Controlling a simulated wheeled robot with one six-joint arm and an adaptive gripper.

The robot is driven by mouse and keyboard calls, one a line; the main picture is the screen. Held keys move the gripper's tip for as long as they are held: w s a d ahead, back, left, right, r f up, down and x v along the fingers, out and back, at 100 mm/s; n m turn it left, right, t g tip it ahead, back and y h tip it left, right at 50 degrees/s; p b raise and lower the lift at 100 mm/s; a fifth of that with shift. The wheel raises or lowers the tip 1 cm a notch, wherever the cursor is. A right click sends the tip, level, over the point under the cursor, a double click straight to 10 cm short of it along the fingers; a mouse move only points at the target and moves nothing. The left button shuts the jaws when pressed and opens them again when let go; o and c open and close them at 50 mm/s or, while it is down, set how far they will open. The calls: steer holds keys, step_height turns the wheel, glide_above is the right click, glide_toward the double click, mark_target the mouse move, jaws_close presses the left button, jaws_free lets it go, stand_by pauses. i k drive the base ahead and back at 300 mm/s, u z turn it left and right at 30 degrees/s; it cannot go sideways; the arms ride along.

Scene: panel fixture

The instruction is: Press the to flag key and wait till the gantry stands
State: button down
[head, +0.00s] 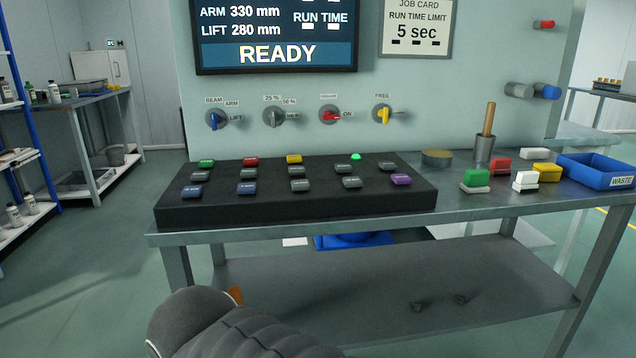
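A black key panel (300,207) lies on the metal bench. Its keys stand in rows: a green key (205,163), a red key (250,162) and a yellow key (293,159) at the back, several grey keys, two blue keys at the front left, and a purple key (400,179) at the front right. The key lettering is too small to read, so I cannot tell which is the to flag key. A green lamp (356,156) glows at the back. The screen (277,35) reads READY, ARM 330 mm, LIFT 280 mm. I see no gantry. My gripper is not in view.
Selector knobs, one red (330,115), line the wall above the panel. A job card (416,28) reads 5 sec. Coloured blocks, a cup (484,147) with a wooden handle and a blue waste bin (600,174) stand at the bench's right.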

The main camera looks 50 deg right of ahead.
mark_target(384, 165)
steer(key=z, duration=1.5)
